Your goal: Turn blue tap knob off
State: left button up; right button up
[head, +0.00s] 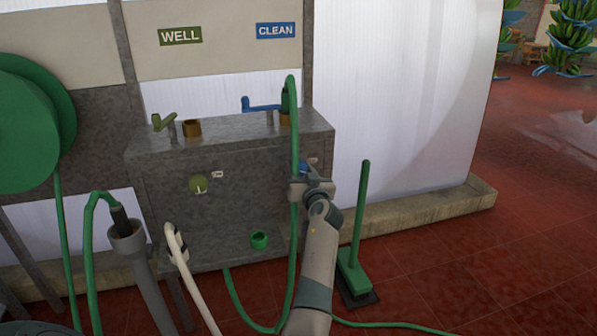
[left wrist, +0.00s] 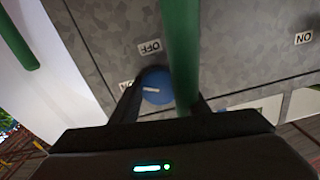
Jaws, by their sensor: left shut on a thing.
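The blue tap knob (head: 303,167) is on the front of the grey stone block, under the CLEAN sign; my gripper hides most of it. My left gripper (head: 313,186) is at the knob. In the left wrist view the round blue knob (left wrist: 155,88) with a white mark sits between the fingers (left wrist: 166,104), against the left finger. The green hose (left wrist: 180,50) crosses over the knob's right side and also runs between the fingers. An upside-down OFF label (left wrist: 150,47) is on the panel by the knob. My right gripper is not in view.
A green knob (head: 199,184) is on the same block (head: 233,150), under the WELL sign (head: 181,36). The hose hangs from the blue tap (head: 262,104) to the floor. A green brush (head: 354,270) stands right of my arm. A hose reel (head: 30,120) is at left.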

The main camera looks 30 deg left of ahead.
pick_arm(q)
jog(key=shift+m, duration=1)
jog(key=shift+r+m, duration=0.1)
jog(key=shift+m, duration=0.8)
jog(key=m+p, duration=0.1)
jog(key=m, duration=0.3)
jog(key=shift+w+d+m+p, duration=0.1)
jog(key=shift+m+p, duration=0.2)
jog(key=shift+p, duration=0.1)
jog(key=shift+m, duration=0.4)
jog(key=shift+m+p, duration=0.95)
jog(key=shift+m, duration=0.85)
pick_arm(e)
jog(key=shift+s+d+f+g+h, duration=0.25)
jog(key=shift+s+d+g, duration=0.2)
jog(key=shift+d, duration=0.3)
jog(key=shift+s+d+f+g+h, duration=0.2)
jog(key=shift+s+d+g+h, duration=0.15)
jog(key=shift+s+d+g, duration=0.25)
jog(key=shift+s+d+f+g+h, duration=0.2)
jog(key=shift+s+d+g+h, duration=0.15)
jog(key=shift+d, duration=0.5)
pick_arm(q)
jog(key=o, duration=1)
jog(key=shift+o, duration=0.2)
jog(key=shift+f, duration=0.2)
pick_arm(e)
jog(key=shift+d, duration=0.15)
